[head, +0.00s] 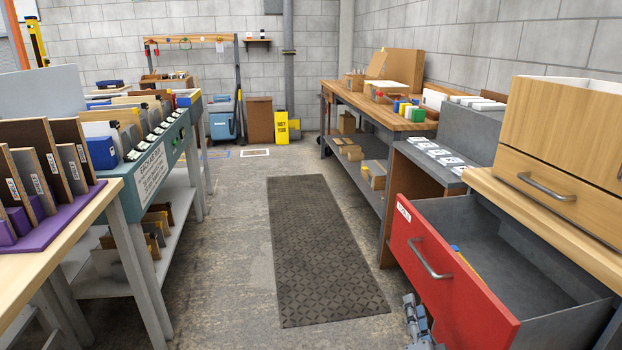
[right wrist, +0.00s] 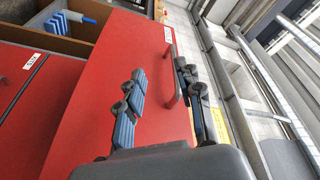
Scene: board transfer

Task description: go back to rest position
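My right gripper (head: 418,328) shows at the bottom edge of the head view, low in front of the red drawer (head: 440,275). In the right wrist view its two fingers (right wrist: 160,88) with blue pads are apart. The drawer's grey handle (right wrist: 172,68) appears between them, nearer the right finger; I cannot tell whether they touch. The drawer stands pulled out, and its handle (head: 430,258) also shows in the head view. My left gripper is not in view.
A dark mat (head: 315,240) lies on the open floor in the middle. A wooden-topped table with a purple rack (head: 60,222) and a green-grey bench (head: 150,165) stand on the left. A workbench (head: 375,112) and a wooden cabinet (head: 555,130) stand on the right.

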